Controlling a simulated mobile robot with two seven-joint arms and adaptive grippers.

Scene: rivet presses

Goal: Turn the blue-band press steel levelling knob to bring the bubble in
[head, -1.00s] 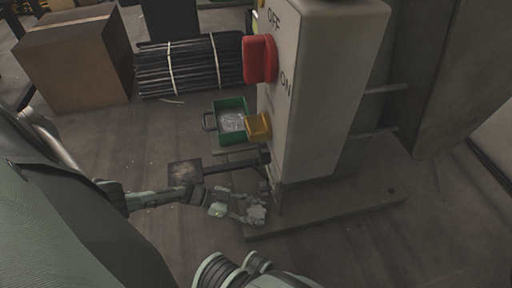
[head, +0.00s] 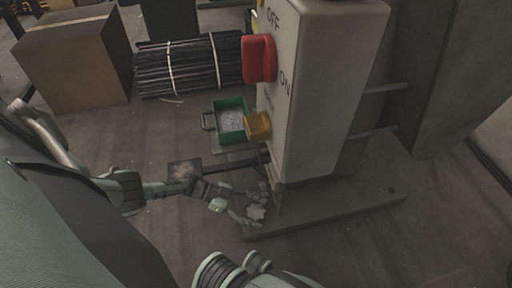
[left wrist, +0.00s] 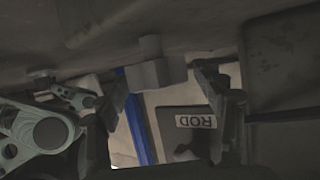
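The press (head: 325,90) is a tall pale body with OFF and ON lettering, standing on a flat base plate (head: 345,212). A light grey, lobed steel knob (head: 257,212) sits low at the base's near left corner. My left gripper (head: 252,206) reaches in from the left, its fingers apart around the knob. In the left wrist view the fingers (left wrist: 168,98) are spread, with a grey blocky piece (left wrist: 152,66) between them, probably the knob. Contact cannot be told. A blue band (left wrist: 138,115) shows behind.
A red handle (head: 259,59) and a yellow block (head: 258,126) stick out from the press. A dark pedal bar (head: 228,165) runs just behind my left gripper. A green tray (head: 232,140), bundled rods (head: 190,67) and a cardboard box (head: 72,62) stand farther back.

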